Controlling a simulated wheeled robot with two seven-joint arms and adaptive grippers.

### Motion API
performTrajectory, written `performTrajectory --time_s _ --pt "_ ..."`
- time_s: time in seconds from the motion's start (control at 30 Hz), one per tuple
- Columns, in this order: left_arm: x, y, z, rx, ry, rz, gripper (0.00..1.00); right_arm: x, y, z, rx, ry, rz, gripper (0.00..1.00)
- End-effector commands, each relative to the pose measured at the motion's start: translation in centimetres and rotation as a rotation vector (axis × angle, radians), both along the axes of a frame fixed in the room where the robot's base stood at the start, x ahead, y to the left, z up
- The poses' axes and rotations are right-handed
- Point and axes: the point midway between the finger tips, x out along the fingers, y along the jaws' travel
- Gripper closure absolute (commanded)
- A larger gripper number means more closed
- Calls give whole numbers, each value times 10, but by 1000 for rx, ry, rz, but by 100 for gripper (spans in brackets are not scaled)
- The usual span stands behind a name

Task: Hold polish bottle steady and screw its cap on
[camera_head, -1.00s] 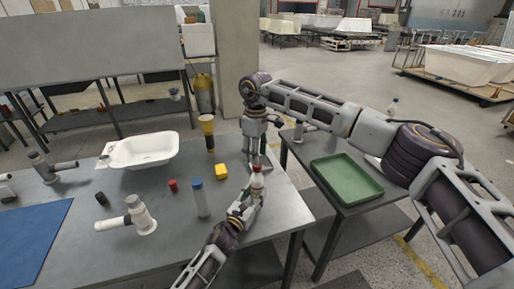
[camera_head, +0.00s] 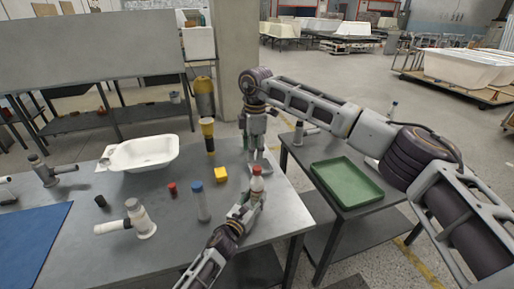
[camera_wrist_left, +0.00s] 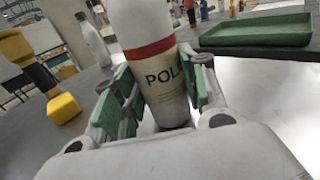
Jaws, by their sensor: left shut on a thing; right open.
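The polish bottle (camera_head: 257,186) stands upright near the right end of the grey table, white with a red band. Its label, partly reading "POL", shows in the left wrist view (camera_wrist_left: 165,85). My left gripper (camera_head: 246,197) is shut around the bottle's body; its green-padded fingers flank the bottle in the wrist view (camera_wrist_left: 163,92). My right gripper (camera_head: 258,160) is open, pointing down close above the cap. The bottle's top is cut off in the wrist view.
A green tray (camera_head: 346,183) lies on the right-hand table.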

Motion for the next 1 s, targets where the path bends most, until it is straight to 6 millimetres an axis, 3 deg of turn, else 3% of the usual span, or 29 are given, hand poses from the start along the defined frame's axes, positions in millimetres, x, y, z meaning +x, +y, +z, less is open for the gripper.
performTrajectory --time_s 1.0 --pt "0 0 0 0 0 0 100 1 -4 6 -17 -38 828 56"
